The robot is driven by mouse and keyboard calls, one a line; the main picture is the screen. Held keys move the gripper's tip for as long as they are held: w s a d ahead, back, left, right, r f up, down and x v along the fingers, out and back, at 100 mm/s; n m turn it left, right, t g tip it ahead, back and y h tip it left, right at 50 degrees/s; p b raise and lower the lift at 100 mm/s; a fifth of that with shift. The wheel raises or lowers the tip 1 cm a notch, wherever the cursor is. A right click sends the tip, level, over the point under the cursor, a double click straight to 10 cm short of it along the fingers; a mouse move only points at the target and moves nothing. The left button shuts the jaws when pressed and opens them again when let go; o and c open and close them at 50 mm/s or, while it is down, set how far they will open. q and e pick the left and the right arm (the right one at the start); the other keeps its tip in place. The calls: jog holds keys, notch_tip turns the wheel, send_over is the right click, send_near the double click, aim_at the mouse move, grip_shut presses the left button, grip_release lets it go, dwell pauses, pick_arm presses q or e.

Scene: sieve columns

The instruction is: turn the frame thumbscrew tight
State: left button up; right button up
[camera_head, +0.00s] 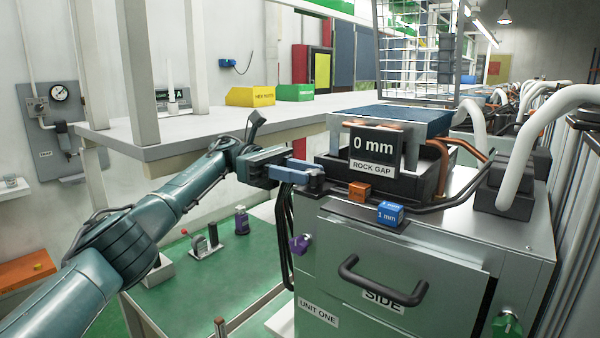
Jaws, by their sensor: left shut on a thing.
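My left gripper (308,178) reaches in from the left to the left edge of the grey cabinet top, beside the black tray. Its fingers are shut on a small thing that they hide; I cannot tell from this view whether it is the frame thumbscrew. A frame (411,150) with a blue top (395,119) stands in the black tray (438,182). A display reading "0 mm" (373,144) is in front of it, labelled "ROCK GAP". A purple knob (300,243) is on the cabinet's left front, and a green knob (507,325) is at its lower right. My right gripper is out of view.
An orange block (357,192) and a blue block marked "1 mm" (390,213) sit on the cabinet's front ledge. A black drawer handle (382,283) sticks out below. White hoses (530,135) crowd the right. A bench (200,135) stands behind my left arm.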

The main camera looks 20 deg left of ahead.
pick_arm(q)
jog(key=shift+r, duration=0.1)
jog(key=o, duration=1)
jog(key=shift+s+d, duration=0.1)
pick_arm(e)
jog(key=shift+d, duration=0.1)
pick_arm(q)
jog(key=shift+t, duration=0.3)
jog(key=shift+n+t, duration=0.4)
jog(key=shift+n, duration=0.1)
